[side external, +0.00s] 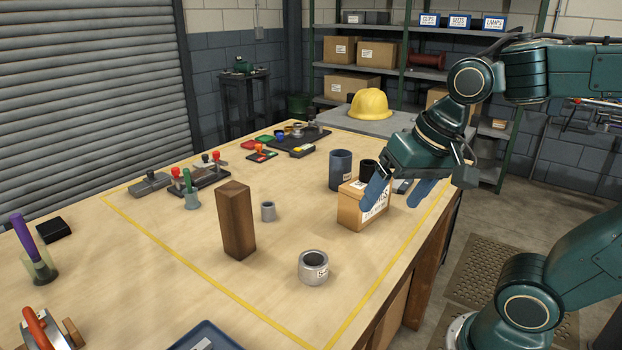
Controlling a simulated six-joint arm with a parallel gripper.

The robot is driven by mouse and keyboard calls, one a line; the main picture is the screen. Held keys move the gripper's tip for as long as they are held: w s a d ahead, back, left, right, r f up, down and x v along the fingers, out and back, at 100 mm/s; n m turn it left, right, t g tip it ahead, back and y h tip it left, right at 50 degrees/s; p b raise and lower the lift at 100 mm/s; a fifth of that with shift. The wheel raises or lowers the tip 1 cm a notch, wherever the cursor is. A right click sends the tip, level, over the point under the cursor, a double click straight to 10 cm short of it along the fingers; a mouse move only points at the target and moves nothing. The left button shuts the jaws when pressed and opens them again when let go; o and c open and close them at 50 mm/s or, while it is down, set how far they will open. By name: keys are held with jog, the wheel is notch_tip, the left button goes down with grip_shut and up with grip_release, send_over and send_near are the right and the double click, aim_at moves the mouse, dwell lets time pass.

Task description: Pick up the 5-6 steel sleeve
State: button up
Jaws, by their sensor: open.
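A short, thick steel sleeve (313,270) stands upright on the table near the front, its open bore facing up. It has a small white label that starts with "5"; the rest is too small to read. A smaller plain grey sleeve (268,212) stands farther back, beside a wooden block. My gripper (398,192) is open, with its blue fingers apart and pointing down. It is behind and to the right of the labelled steel sleeve, well apart from it. Its left finger overlaps a cardboard box in this view; I cannot tell whether they touch.
A tall brown wooden block (236,220) stands left of the labelled sleeve. The cardboard box (352,210), a dark blue-grey cylinder (341,172) and a black cylinder (367,170) stand near my gripper. A blue tray (190,345) lies at the front edge. Table around the labelled sleeve is clear.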

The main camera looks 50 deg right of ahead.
jog(key=w+f+m+g+y, duration=0.1)
jog(key=w+f+m+g, duration=0.2)
jog(key=w+m, duration=1)
notch_tip(320, 180, down, 3)
jog(key=m, duration=0.5)
jog(key=shift+w+m, duration=0.3)
jog(key=shift+m, duration=0.1)
jog(key=shift+f, duration=0.15)
send_over(313, 260)
jog(key=s+a, duration=0.1)
jog(key=s, duration=0.1)
jog(key=shift+w+f, duration=0.2)
jog(key=shift+f, duration=4)
jog(key=shift+f, duration=0.1)
jog(key=shift+w+a+f, duration=0.1)
jog(key=shift+a+f, duration=0.1)
jog(key=shift+f, duration=1.05)
jog(key=shift+a+f, duration=0.2)
jog(key=shift+f, duration=1)
jog(key=shift+g, duration=0.3)
